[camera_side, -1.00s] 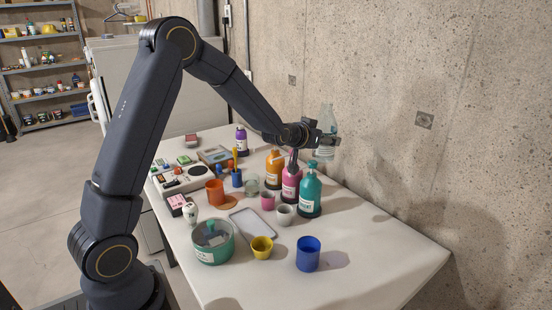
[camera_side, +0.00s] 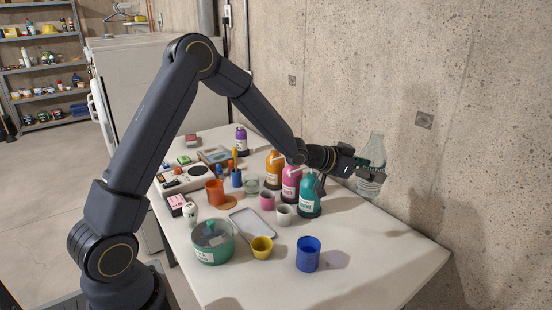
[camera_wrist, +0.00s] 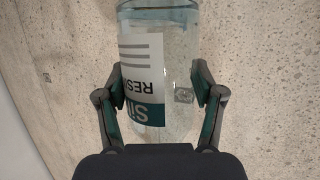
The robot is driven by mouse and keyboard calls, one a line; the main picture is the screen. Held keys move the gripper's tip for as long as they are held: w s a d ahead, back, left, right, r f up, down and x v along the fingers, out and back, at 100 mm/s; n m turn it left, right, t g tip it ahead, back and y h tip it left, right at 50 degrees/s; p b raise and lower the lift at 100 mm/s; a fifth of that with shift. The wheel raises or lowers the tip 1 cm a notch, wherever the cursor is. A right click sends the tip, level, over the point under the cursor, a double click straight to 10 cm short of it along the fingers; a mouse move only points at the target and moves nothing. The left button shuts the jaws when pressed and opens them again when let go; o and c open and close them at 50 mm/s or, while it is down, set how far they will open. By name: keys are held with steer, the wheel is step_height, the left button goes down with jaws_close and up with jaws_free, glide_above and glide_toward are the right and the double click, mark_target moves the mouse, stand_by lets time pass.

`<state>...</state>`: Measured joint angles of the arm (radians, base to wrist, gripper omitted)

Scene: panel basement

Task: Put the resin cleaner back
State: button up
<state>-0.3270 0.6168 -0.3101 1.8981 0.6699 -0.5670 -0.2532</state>
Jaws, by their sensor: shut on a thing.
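The resin cleaner is a clear bottle (camera_side: 372,178) with a white and teal label, held upright at the right of the side view, next to the concrete wall. My gripper (camera_side: 368,170) is shut on it around its body. In the wrist view the bottle (camera_wrist: 178,70) sits between both fingers of my gripper (camera_wrist: 160,92), its label partly readable. Whether its base touches the table is hard to tell.
A teal bottle (camera_side: 309,196), a pink bottle (camera_side: 291,184) and an orange bottle (camera_side: 274,170) stand in a row left of the held bottle. The right end of the white table (camera_side: 385,258) is clear.

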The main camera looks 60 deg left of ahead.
step_height(320, 180, down, 17)
steer(key=shift+f, duration=0.15)
stand_by(0.5)
steer(key=shift+f, duration=0.2)
steer(key=o, duration=1.4)
steer(key=shift+c, duration=0.2)
steer(key=shift+r, duration=0.1)
